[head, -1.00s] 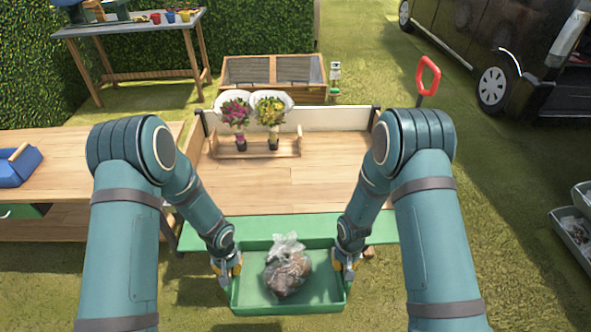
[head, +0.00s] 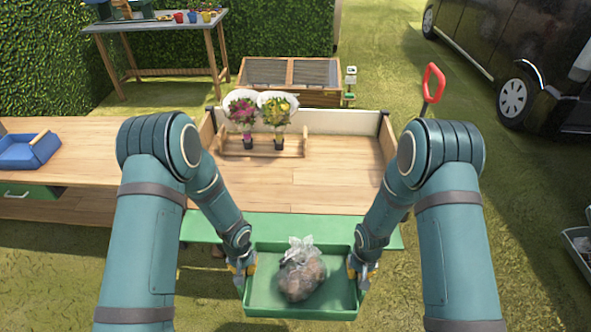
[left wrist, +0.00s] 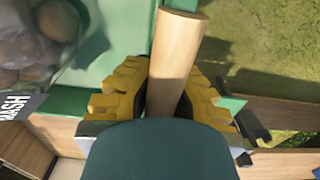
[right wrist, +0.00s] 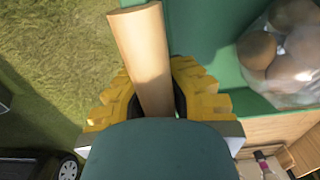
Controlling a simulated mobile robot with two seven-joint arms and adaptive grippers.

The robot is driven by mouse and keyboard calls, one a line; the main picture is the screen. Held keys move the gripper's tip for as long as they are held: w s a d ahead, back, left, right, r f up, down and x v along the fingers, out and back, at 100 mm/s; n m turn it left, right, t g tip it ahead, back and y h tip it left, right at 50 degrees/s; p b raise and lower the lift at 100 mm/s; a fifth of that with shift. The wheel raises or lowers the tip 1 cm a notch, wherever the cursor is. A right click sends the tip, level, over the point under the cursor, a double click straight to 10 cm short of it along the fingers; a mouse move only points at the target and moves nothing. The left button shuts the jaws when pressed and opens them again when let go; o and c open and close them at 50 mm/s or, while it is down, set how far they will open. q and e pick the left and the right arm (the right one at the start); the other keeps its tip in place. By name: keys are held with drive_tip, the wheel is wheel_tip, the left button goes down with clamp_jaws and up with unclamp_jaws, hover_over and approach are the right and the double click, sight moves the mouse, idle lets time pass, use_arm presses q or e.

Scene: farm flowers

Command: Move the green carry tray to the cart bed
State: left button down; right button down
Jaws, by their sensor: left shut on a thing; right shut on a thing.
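The green carry tray (head: 262,300) is in front of the cart in the head view, with a clear bag of round brown things (head: 301,272) in it. My left gripper (head: 243,272) is shut on the tray's left wooden handle (left wrist: 175,55). My right gripper (head: 361,272) is shut on the right wooden handle (right wrist: 143,50). The tray looks about level. The cart bed (head: 290,187) is a wooden deck just beyond the tray, with a green front edge (head: 300,226). Whether the tray overlaps that edge in height is hard to tell.
Two wrapped bouquets (head: 275,112) stand in a wooden rack (head: 290,147) at the bed's back. The bed's front and middle are clear. A workbench with a blue caddy (head: 30,152) is at left. A black van (head: 510,60) stands at back right.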

use_arm(q)
drive_tip(key=shift+d, duration=0.35)
use_arm(e)
drive_tip(key=shift+d, duration=0.35)
